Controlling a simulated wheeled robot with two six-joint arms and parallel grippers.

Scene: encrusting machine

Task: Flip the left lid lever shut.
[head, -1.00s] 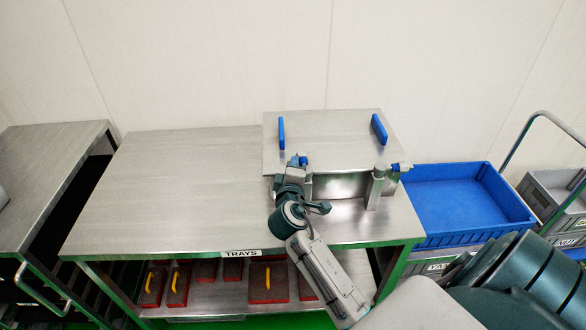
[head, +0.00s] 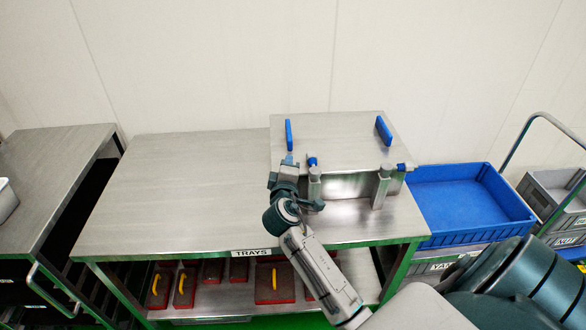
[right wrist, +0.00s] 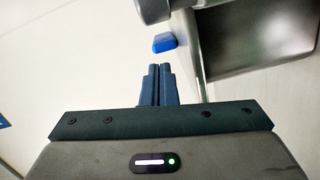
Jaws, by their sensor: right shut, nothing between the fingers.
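The steel machine has a flat lid (head: 335,140) on top with two upright blue handles. The left lid lever (head: 312,162) has a blue tip and sits at the top of the left front post (head: 314,188). The right lever (head: 402,167) has its blue tip pointing out to the right of its post. My right gripper (head: 288,160) is just left of the left lever. In the right wrist view its fingers (right wrist: 159,72) are together and empty, with a blue tip (right wrist: 164,43) just beyond them, apart from them. My left gripper is not in view.
The steel table (head: 180,190) is clear left of the machine. Red trays with yellow handles (head: 183,287) lie on its lower shelf. A blue crate (head: 465,200) stands right of the table, with grey crates (head: 552,190) beyond it. A white wall is behind.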

